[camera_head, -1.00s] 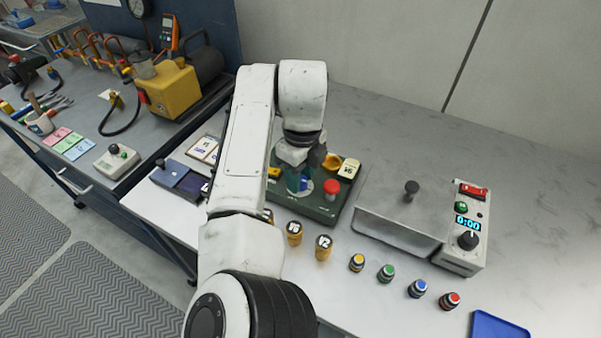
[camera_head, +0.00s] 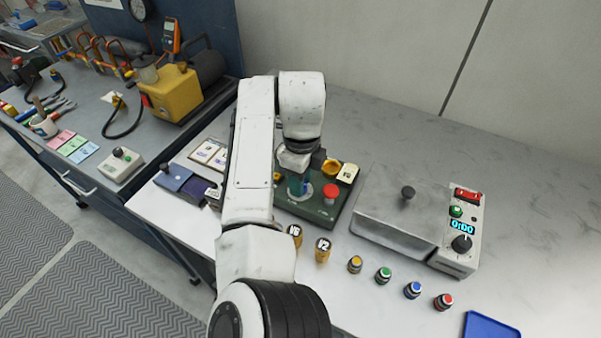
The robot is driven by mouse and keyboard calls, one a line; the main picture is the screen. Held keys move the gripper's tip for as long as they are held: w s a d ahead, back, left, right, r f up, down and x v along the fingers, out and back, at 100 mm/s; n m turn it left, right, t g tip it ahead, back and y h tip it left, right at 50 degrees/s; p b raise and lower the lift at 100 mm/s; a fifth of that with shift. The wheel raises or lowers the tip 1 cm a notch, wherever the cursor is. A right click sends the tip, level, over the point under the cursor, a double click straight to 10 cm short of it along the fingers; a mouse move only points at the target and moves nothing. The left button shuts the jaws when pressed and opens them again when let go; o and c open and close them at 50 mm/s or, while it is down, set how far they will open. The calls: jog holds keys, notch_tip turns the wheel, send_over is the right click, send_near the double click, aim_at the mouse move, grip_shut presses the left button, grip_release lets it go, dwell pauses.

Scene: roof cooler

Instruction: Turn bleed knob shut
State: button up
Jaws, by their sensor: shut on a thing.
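A dark green panel unit (camera_head: 318,210) stands on the white table near the middle of the view. My gripper (camera_head: 299,191) points down over the left part of this unit, left of the red knob. Its teal fingers are shut on a small part there, with a pale round rim around it. The fingers and wrist mostly hide that part. I cannot read a bleed label or tell how far the knob is turned.
Two yellow-sided weights marked 16 (camera_head: 295,233) and 12 (camera_head: 322,250) stand in front of the unit. Several coloured-cap jars stand further right. A grey lidded box (camera_head: 403,222) with a control panel is at right. A blue tray (camera_head: 490,326) lies lower right.

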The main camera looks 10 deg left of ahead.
jog(key=n+p, duration=0.1)
jog(key=n, duration=0.1)
jog(key=n+p, duration=0.1)
jog(key=shift+r+n+p, duration=0.2)
jog(key=shift+n+p, duration=0.2)
jog(key=n+p, duration=0.3)
jog(key=n, duration=0.1)
jog(key=shift+n, duration=0.3)
jog(key=n+p, duration=0.2)
jog(key=n, duration=0.1)
jog(key=shift+n+h, duration=0.3)
jog(key=shift+f+n+p, duration=0.15)
jog(key=shift+n+p, duration=0.7)
jog(key=shift+n, duration=0.85)
jog(key=shift+a, duration=0.1)
jog(key=o, duration=1.1)
jog(key=shift+c, duration=0.2)
notch_tip(320, 180, up, 11)
jog(key=b, duration=0.1)
jog(key=shift+a+b, duration=0.2)
jog(key=shift+b, duration=0.1)
